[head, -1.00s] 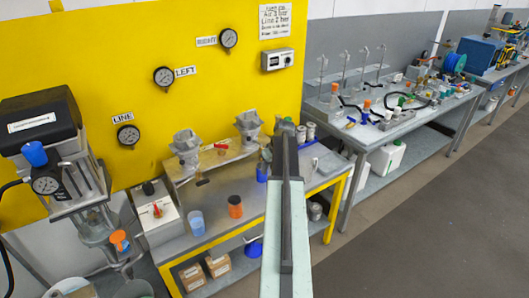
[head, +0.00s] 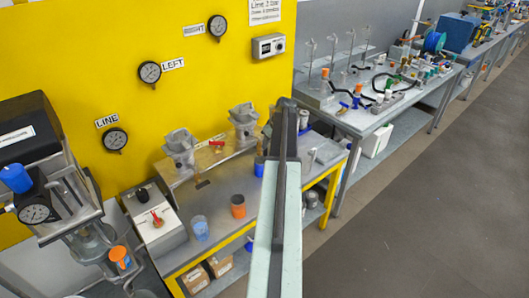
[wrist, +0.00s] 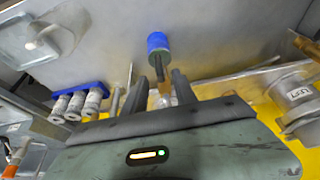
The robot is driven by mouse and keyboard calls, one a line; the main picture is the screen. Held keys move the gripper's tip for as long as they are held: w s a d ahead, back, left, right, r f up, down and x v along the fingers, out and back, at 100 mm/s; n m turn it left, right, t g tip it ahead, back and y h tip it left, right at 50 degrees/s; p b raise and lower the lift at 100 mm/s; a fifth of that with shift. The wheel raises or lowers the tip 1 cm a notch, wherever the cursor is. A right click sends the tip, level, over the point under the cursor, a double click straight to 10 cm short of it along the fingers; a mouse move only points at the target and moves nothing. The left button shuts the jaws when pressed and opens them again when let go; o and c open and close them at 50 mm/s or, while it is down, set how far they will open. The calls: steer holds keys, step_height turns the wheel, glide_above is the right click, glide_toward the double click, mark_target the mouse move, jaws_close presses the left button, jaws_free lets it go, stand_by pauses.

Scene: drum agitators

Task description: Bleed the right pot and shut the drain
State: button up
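Two grey metal pots stand on the bench's raised shelf, the nearer pot (head: 181,148) and the farther pot (head: 243,122). The panel has a RIGHT gauge (head: 217,26) and a LEFT gauge (head: 149,72); their needles are too small to read. A red handle (head: 216,144) lies on the shelf between the pots. A blue-topped cylinder (wrist: 157,45) is beyond. The pot labelled LEFT (wrist: 299,95) is at right. My arm hides the gripper in the head view.
A box with a red lever (head: 156,217), a blue cup (head: 199,227) and an orange jar (head: 238,206) stand on the bench's left part. White bottles in a blue rack (wrist: 77,101) are left of my gripper. Open floor (head: 420,210) lies right.

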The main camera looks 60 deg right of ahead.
mark_target(266, 151)
steer(key=b+x, duration=0.5)
steer(key=x, duration=0.2)
steer(key=shift+b, duration=0.3)
steer(key=shift+r, duration=0.1)
steer(key=shift+s, duration=0.1)
jaws_close()
